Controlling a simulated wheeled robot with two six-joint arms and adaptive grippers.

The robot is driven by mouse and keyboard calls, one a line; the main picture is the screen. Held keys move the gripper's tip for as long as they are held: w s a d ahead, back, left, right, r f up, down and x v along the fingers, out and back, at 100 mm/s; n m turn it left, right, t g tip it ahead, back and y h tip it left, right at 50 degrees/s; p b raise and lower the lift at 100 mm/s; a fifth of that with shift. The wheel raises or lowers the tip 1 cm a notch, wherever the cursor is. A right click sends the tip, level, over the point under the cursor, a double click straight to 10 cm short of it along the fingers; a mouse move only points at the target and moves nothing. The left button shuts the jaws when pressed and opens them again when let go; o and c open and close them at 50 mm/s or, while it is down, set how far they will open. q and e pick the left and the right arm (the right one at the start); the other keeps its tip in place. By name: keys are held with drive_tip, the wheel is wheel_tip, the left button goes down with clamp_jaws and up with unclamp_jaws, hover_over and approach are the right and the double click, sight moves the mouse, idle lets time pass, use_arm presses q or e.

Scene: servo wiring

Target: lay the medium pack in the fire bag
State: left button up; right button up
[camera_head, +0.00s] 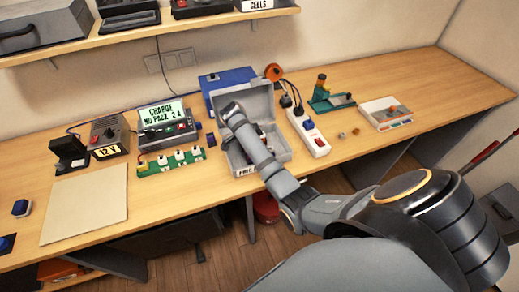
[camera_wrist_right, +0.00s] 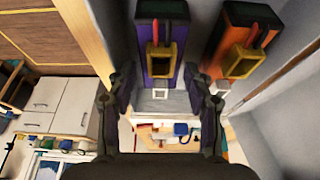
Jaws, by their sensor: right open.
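My right arm reaches in from the right in the head view, over a grey open case (camera_head: 282,150) on the bench. Its gripper is hidden there. In the right wrist view my right gripper (camera_wrist_right: 158,78) is open, its fingers on either side of the lower end of a purple pack (camera_wrist_right: 160,20). I cannot tell whether they touch it. The purple pack has a yellow connector and a red lead. An orange pack (camera_wrist_right: 236,20) of similar shape sits to its right. My left gripper is not in view.
A blue box (camera_head: 226,78) stands behind the case. A charger (camera_head: 163,116) and a green board (camera_head: 170,161) are to its left. A white power strip (camera_head: 313,138) lies close on its right. A bare tan mat (camera_head: 84,204) lies at the left.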

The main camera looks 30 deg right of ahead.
drive_tip(key=v, duration=0.6)
drive_tip(key=shift+d, duration=0.15)
drive_tip(key=p+v, duration=0.6)
drive_tip(key=v, duration=0.1)
